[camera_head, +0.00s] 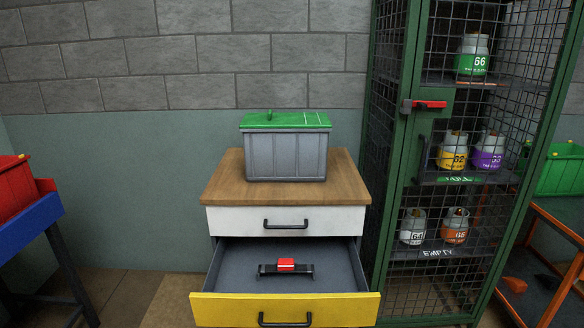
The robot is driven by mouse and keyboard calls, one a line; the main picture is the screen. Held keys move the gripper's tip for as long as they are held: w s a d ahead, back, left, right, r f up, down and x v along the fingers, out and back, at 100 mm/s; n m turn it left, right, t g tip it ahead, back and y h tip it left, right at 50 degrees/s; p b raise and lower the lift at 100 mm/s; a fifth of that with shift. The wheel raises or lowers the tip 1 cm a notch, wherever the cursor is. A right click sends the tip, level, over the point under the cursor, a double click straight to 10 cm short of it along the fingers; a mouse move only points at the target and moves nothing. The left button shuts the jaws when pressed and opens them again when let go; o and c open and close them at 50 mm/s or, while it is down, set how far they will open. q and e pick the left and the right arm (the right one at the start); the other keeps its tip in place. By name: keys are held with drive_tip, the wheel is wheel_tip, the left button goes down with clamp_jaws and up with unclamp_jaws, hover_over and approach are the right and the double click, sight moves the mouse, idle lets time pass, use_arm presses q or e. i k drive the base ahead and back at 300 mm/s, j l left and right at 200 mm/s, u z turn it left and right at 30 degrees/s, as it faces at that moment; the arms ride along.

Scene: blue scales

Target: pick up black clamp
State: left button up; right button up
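A black clamp-like piece (301,270) lies on the grey floor of an open drawer with a yellow front (240,308). Neither of my grippers is in view, and nothing touches the piece.
The wood-topped cabinet (222,184) carries a grey box with a green lid (286,152). Its white drawer (240,219) is shut. A green mesh cage (398,150) with several gas canisters stands close on the right. A blue-edged stand (28,222) with a red bin (14,185) is left.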

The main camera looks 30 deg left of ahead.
sight(283, 265)
drive_tip(key=i+u, duration=0.25)
drive_tip(key=i, duration=0.55)
drive_tip(key=i+l+u, duration=0.2)
drive_tip(key=i, duration=0.55)
drive_tip(key=i+j, duration=0.05)
drive_tip(key=j, duration=0.05)
